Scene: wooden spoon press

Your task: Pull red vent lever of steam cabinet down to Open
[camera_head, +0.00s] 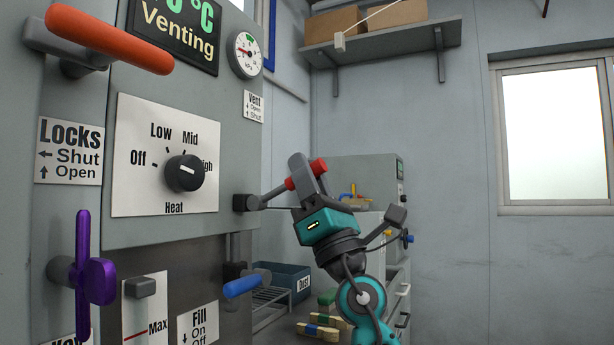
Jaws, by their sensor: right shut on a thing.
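The steam cabinet (232,150) fills the left side. Its vent lever has a dark mount at the cabinet's right edge, and its red handle (290,184) slants out to the right and slightly up. My right gripper (305,178) is shut on that handle; red shows on both sides of the dark fingers, which hide the middle. The vent label (254,106) above reads Open with a down arrow and Shut with an up arrow. The display (178,30) reads "Venting". My left gripper is not in view.
An orange handle (110,38), the Heat knob (184,172), a purple handle (95,280) and a blue lever (246,284) stick out from the cabinet. A blue bin (288,278) and a grey machine stand behind. A shelf (385,45) with boxes hangs above; open wall lies right.

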